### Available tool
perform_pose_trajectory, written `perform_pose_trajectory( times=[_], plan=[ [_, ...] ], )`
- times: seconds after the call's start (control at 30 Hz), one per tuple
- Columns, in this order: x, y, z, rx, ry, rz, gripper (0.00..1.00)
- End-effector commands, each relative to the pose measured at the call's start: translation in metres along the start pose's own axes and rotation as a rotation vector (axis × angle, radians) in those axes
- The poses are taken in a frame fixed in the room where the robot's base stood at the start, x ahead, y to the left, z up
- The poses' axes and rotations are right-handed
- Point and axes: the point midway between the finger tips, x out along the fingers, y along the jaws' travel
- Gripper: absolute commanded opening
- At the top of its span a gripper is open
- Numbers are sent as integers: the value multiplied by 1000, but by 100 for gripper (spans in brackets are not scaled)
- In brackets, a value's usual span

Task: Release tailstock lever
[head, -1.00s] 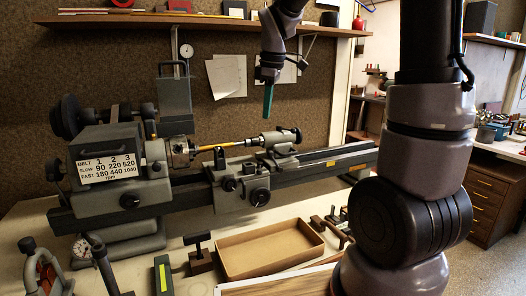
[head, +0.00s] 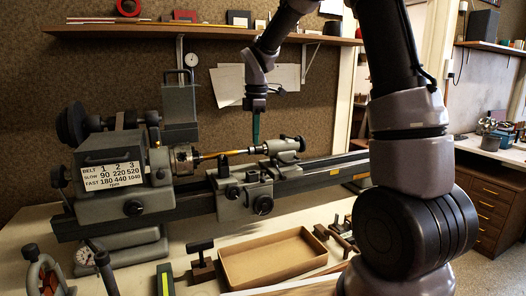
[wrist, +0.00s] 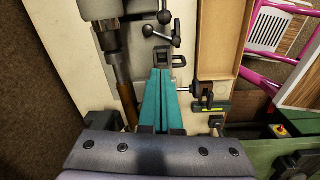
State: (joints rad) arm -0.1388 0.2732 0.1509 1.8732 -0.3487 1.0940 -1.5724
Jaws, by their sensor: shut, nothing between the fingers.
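The tailstock (head: 284,147) sits on the right part of the lathe bed, its quill pointing left at a thin brass-coloured rod (head: 225,154). The rod runs to the chuck (head: 182,160). My gripper (head: 256,141), with teal fingers, points down just above the rod and tailstock quill, in front of the wall. It is shut and empty. In the wrist view the closed fingers (wrist: 162,76) lie beside the rod (wrist: 127,100). Dark levers with ball knobs (wrist: 160,28) show beyond the fingertips; I cannot tell which one is the tailstock lever.
The carriage (head: 243,193) with its handwheels stands below my gripper. An open cardboard tray (head: 270,260) and small tools lie on the bench in front. A shelf (head: 200,30) runs along the wall behind. The bed right of the tailstock is clear.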

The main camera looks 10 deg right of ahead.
Motion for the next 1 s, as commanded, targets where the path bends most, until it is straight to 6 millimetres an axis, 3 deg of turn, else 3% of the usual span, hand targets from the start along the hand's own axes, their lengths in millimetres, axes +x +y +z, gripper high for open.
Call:
perform_pose_trajectory(
  times=[0.5, 0.7, 1.0],
  plan=[
    [100, -2, 0, 0, -1, -5, 0],
    [86, 0, 29, 4, 0, -1, 0],
    [82, -1, 38, 2, 0, -1, 0]
  ],
)
